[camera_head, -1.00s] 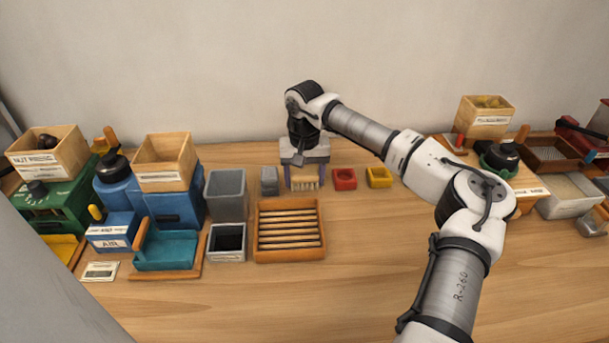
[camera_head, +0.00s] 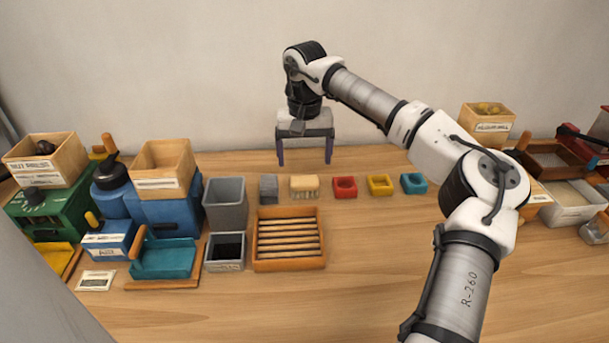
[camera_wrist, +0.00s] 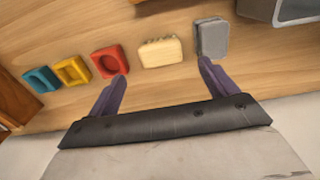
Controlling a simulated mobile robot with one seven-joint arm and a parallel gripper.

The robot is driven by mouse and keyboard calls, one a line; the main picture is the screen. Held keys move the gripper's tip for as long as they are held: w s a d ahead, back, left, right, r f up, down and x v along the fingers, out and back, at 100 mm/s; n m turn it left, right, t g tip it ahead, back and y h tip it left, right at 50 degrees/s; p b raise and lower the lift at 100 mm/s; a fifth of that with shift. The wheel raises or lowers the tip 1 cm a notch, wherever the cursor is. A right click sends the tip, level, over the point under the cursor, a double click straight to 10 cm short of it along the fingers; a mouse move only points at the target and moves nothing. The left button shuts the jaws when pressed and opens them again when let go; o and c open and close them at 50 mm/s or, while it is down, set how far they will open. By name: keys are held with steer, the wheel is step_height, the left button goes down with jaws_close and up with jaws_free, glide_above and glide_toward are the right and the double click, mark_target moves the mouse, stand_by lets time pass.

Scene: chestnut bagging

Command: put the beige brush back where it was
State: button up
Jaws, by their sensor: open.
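The beige brush (camera_head: 304,186) stands on the table between a grey block (camera_head: 268,188) and a red dish (camera_head: 344,187), apart from both. In the wrist view the brush (camera_wrist: 161,52) lies ahead of my fingers, with the grey block (camera_wrist: 211,38) on its right and the red dish (camera_wrist: 110,62) on its left. My gripper (camera_head: 305,162) is open and empty, raised above and behind the brush. Its purple fingers also show in the wrist view (camera_wrist: 163,83), spread wide with nothing between them.
A yellow dish (camera_head: 380,185) and a blue dish (camera_head: 413,184) continue the row to the right. A wooden slatted tray (camera_head: 289,264) lies in front of the brush, and grey bins (camera_head: 225,207) stand to the left. The front right table is clear apart from my arm.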

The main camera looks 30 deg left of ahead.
mark_target(304, 180)
steer(key=shift+r, duration=1.65)
steer(key=shift+s, duration=0.1)
